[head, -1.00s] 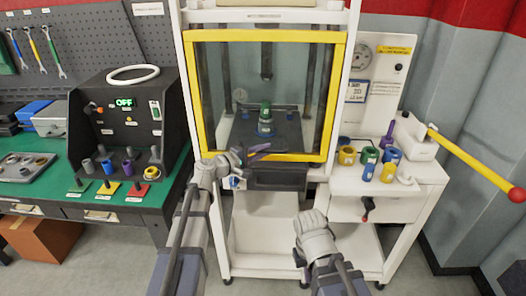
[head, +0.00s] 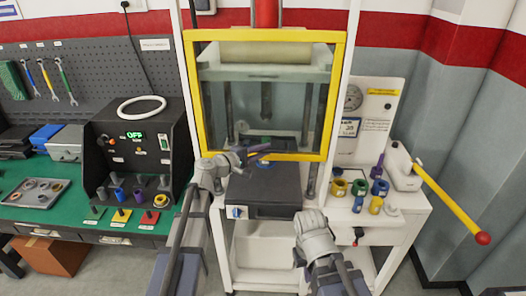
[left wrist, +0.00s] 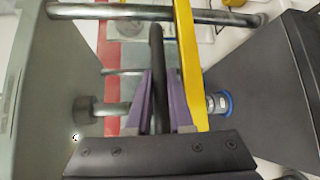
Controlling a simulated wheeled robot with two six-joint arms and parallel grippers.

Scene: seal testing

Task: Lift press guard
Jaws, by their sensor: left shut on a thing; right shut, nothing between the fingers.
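The press guard (head: 188,95) is a clear panel in a yellow frame on the front of the white press. In the left wrist view its yellow edge (left wrist: 187,60) runs beside my fingers. My left gripper (head: 243,158) is at the guard's lower edge. In the left wrist view its purple fingers (left wrist: 160,100) are shut on the dark handle bar (left wrist: 157,50). The guard's lower edge is above the dark press bed (head: 265,188). My right gripper (head: 310,218) is shut and empty, in front of the press, below and right of the guard.
Coloured rings and cylinders (head: 360,188) stand on the white side shelf at right. A yellow lever with a red knob (head: 452,208) sticks out there. A black control box reading OFF (head: 135,150) stands on the green bench at left. A blue-based part (left wrist: 226,102) shows in the left wrist view.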

